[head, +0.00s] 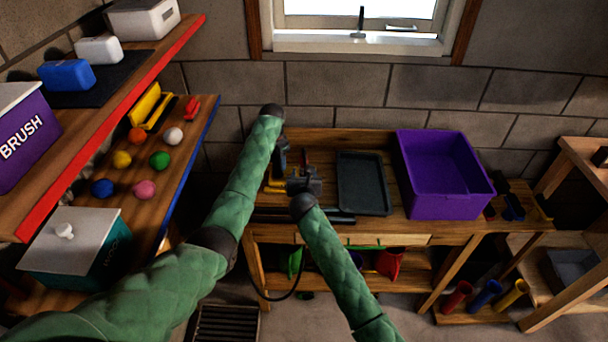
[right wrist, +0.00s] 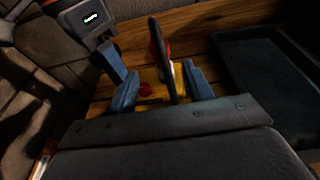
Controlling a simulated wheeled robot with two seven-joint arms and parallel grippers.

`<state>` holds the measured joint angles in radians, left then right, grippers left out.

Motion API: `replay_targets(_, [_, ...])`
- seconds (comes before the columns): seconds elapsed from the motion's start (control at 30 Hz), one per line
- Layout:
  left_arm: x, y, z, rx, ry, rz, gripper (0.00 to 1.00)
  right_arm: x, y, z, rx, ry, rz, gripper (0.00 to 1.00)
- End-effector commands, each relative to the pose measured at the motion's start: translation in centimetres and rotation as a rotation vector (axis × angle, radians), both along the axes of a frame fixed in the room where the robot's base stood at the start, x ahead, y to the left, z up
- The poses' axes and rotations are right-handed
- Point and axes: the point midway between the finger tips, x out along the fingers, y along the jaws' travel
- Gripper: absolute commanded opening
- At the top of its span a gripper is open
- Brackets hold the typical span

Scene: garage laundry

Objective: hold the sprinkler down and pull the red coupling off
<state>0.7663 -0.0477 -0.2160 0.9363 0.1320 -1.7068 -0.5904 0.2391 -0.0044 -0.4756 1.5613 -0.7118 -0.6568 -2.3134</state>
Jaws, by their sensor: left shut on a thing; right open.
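The sprinkler (head: 275,186) shows as a small yellow piece on the wooden bench, mostly covered by my arms. In the right wrist view its yellow body (right wrist: 149,78) lies between and beyond my right fingers. A small red part (right wrist: 146,89) and a larger red part (right wrist: 166,49) show there; I take the red to be the coupling, partly hidden by a dark upright strip. My left gripper (head: 281,163) reaches down from behind and is shut on the sprinkler, the contact partly hidden. My right gripper (right wrist: 162,88) is open around the area of the red parts, not closed on them.
A dark tray (head: 363,184) lies right of the work spot, and a purple bin (head: 442,178) stands beyond it. A black hose (head: 283,297) hangs below the bench front. Shelves with coloured balls and boxes stand at left. A wooden rack (head: 570,180) stands at right.

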Motion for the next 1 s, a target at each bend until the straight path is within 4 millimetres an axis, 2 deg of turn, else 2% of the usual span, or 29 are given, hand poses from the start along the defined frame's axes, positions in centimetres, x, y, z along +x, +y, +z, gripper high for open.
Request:
replay_targets(0.8, [0.0, 0.0, 0.1, -0.001, -0.001, 0.000, 0.20, 8.3, 0.0, -2.1, -0.001, 0.001, -0.001, 0.51])
replay_targets(1.0, [0.0, 0.0, 0.1, -0.001, -0.001, 0.000, 0.20, 9.8, 0.1, -2.5, 0.001, 0.001, 0.000, 0.51])
